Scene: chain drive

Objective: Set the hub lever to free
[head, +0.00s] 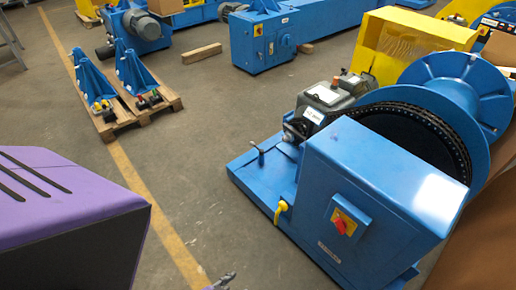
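A blue chain-drive machine (375,185) stands at the right, with a large blue flanged drum and a dark chain behind its cabinet. A yellow lever (281,210) sticks out low on the cabinet's left side, with its bent end pointing down. A small dark upright lever (259,154) stands on the machine's base plate. No label shows which one is the hub lever, and no setting marks can be read. A small grey tip at the bottom edge (224,281) may be part of my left gripper, apart from the levers; its fingers cannot be made out. My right gripper is not in view.
A red rotary switch (345,223) on a yellow plate is on the cabinet front. A pallet (142,105) with blue brackets is at the left. The floor between pallet and machine is clear, with a yellow line.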

